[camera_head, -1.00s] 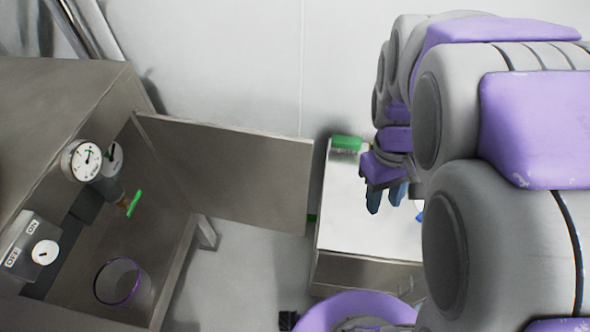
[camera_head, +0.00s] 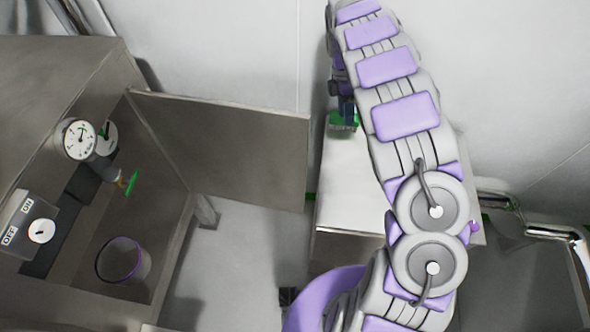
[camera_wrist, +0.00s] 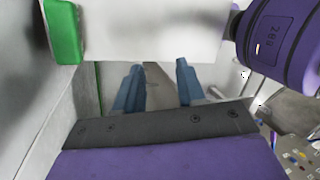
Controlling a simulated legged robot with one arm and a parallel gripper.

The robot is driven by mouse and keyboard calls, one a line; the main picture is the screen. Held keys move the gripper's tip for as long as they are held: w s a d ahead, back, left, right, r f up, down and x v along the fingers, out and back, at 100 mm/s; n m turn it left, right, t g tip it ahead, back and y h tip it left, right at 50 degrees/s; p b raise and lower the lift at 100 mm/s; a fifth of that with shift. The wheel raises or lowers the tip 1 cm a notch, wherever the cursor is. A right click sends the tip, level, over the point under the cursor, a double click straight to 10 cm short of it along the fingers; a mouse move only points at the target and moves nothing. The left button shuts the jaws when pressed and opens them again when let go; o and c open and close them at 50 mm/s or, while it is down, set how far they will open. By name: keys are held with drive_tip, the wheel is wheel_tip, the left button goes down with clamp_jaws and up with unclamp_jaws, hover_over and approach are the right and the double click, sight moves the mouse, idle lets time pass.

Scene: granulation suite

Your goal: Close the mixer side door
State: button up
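The mixer side door (camera_head: 225,150) is a flat grey metal panel. It stands swung open, sticking out to the right from the mixer cabinet (camera_head: 75,80) at left. The open cabinet shows its inside, with gauges, a green-handled valve (camera_head: 131,182) and a clear purple-rimmed cup (camera_head: 122,260). My gripper (camera_wrist: 160,66) is open and empty in the wrist view, its two blue fingers apart. In the head view my gripper (camera_head: 346,106) is partly hidden by my arm, right of the door's free edge and apart from it.
A white-topped metal bench (camera_head: 345,190) stands right of the door, under my arm. A metal sink (camera_head: 530,270) with a tap is at right. Grey floor (camera_head: 245,245) is free below the door.

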drive_tip(key=w+a+f+n+y, duration=0.3)
drive_tip(key=w+a+f+n, duration=0.1)
drive_tip(key=a+f+n, duration=0.75)
drive_tip(key=shift+g, duration=0.3)
drive_tip(key=b+x, duration=0.1)
drive_tip(key=x, duration=0.4)
drive_tip(key=b+x, duration=0.2)
drive_tip(key=x, duration=0.4)
drive_tip(key=b+x, duration=0.1)
drive_tip(key=x, duration=0.5)
drive_tip(key=shift+a+f, duration=0.25)
drive_tip(key=shift+a, duration=0.15)
drive_tip(key=shift+w, duration=0.1)
drive_tip(key=shift+c, duration=0.2)
clamp_jaws()
